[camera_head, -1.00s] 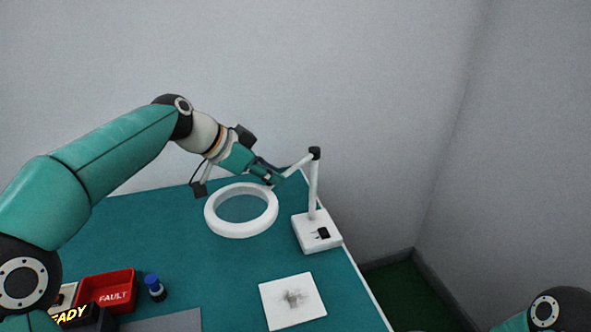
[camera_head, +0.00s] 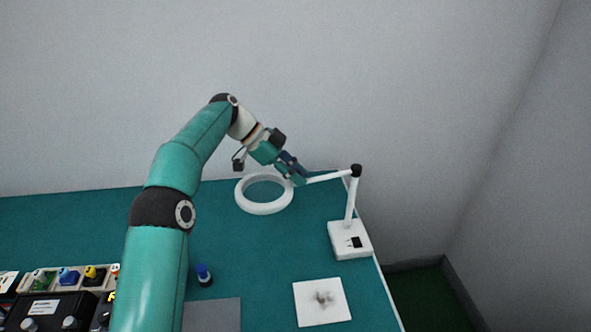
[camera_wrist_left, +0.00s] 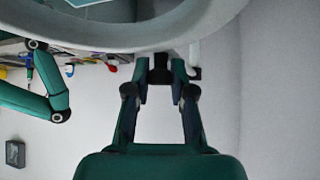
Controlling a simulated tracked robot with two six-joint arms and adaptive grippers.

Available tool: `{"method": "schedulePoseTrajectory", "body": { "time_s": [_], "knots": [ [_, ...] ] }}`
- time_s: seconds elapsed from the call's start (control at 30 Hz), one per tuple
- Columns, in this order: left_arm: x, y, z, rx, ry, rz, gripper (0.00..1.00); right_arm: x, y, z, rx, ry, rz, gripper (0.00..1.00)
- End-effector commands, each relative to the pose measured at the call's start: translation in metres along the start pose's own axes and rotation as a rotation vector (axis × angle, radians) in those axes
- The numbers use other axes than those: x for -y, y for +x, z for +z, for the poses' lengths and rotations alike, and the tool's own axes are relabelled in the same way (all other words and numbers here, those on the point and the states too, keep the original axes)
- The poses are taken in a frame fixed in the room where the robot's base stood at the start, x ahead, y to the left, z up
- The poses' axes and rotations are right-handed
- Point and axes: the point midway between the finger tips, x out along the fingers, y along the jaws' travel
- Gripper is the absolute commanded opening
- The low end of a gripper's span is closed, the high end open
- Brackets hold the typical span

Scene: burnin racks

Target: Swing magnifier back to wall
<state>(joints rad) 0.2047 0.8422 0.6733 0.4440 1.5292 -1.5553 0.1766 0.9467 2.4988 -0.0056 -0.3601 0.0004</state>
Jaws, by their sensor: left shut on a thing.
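The magnifier is a white ring-shaped head (camera_head: 264,208) on a white jointed arm (camera_head: 328,177). Its post rises from a white base (camera_head: 344,250) near the right edge of the table. The ring hangs over the back of the table, near the wall (camera_head: 330,90). My left gripper (camera_head: 299,180) is shut on the magnifier where the ring meets its arm. In the left wrist view the ring (camera_wrist_left: 150,38) fills the top, and the fingers (camera_wrist_left: 161,90) close at its rim. The exact contact is small and partly hidden. My right gripper is not in view.
A white square with a dark smudge (camera_head: 321,302) lies at the front right of the table. A blue-capped bottle (camera_head: 204,275) and a grey mat (camera_head: 212,314) are left of it. Small coloured parts in a rack (camera_head: 70,276) sit at the front left.

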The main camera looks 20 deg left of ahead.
Motion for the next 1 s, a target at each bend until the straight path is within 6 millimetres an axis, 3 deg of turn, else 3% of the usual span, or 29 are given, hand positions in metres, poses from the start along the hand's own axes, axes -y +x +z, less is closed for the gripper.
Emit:
{"method": "schedulePoseTrajectory", "body": {
  "time_s": [0.7, 0.73, 0.8, 0.9, 1.0],
  "knots": [
    [0.0040, -0.0021, 0.0046, 0.005, 0.018, 0.022, 0.00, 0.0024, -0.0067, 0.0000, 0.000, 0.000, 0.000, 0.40],
    [0.0040, -0.0021, 0.0047, 0.005, 0.018, 0.022, 0.24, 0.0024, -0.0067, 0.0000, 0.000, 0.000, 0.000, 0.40],
    [0.0041, -0.0022, 0.0046, 0.004, 0.018, 0.022, 0.36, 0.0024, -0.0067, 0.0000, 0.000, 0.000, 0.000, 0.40],
    [0.0042, -0.0022, 0.0041, 0.003, 0.018, 0.021, 0.49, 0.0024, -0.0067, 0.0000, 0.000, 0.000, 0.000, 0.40],
    [0.0042, -0.0022, 0.0036, 0.003, 0.018, 0.021, 0.49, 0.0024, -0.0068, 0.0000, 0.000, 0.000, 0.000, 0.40]
  ]
}}
